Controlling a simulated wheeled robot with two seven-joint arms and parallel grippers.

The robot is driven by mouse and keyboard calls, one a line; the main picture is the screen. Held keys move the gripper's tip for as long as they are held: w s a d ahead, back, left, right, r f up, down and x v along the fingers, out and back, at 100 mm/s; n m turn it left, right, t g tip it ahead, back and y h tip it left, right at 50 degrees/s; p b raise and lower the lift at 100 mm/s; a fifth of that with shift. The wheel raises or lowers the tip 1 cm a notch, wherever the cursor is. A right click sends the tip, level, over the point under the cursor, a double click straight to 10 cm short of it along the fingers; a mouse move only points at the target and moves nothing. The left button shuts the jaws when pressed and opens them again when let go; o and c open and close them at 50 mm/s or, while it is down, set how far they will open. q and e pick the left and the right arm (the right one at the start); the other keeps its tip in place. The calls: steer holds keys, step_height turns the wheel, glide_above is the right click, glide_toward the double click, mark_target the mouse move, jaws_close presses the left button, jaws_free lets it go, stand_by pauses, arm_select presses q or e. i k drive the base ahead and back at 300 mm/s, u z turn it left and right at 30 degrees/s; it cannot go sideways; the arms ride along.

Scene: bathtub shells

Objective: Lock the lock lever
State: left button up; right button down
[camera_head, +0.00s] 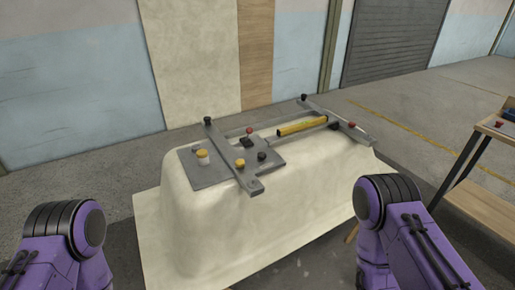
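A grey metal fixture (208,174) lies on top of an upturned cream bathtub shell (225,225). It has flat bars, a long yellow handle (302,126), yellow knobs (240,163), red knobs (250,130) and black knobs (262,156). A long bar (230,155) crosses the plate at the left end; another crossbar (335,118) lies at the right end. I cannot tell which part is the lock lever or whether it is locked. My purple arms show at the lower left and lower right, apart from the shell. Neither gripper is in view.
The shell stands on a cream sheet (150,240). A wooden-topped table (500,128) with small items stands at the right edge, with a lower shelf (480,205). Cream and wooden panels lean on the back wall. The grey floor behind the shell is open.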

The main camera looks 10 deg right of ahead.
mark_target(249, 130)
steer(key=z, duration=1.35)
steer(key=i, duration=0.8)
steer(key=u, duration=2.2)
